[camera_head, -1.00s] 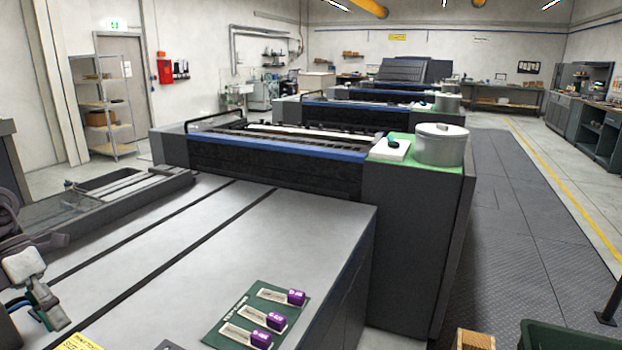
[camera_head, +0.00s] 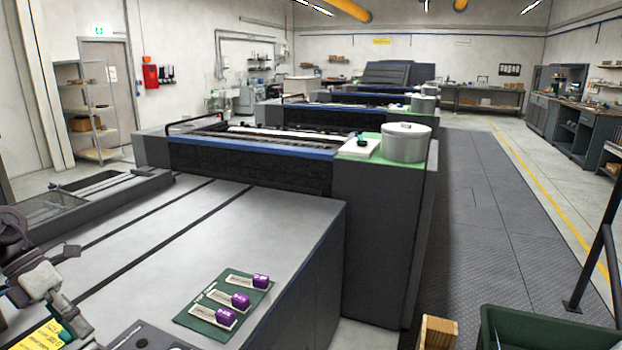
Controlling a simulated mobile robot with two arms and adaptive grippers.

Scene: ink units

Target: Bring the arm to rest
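My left arm comes in at the lower left, over the near left part of the grey machine top (camera_head: 235,220). My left gripper (camera_head: 82,338) is low at the bottom edge of the view; its fingers are small and partly cut off, so its opening is unclear. I see nothing clearly held in it. Three purple-ended units (camera_head: 240,300) lie in a row on a dark green mat (camera_head: 190,318), to the right of the gripper and apart from it. My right gripper is not in view.
A yellow label (camera_head: 42,336) lies by the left arm. A green crate (camera_head: 530,325), a wooden block (camera_head: 437,332) and a black post (camera_head: 597,260) stand at the lower right. A metal pot (camera_head: 406,143) sits on the machine's end. The dark floor lane (camera_head: 480,220) is clear.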

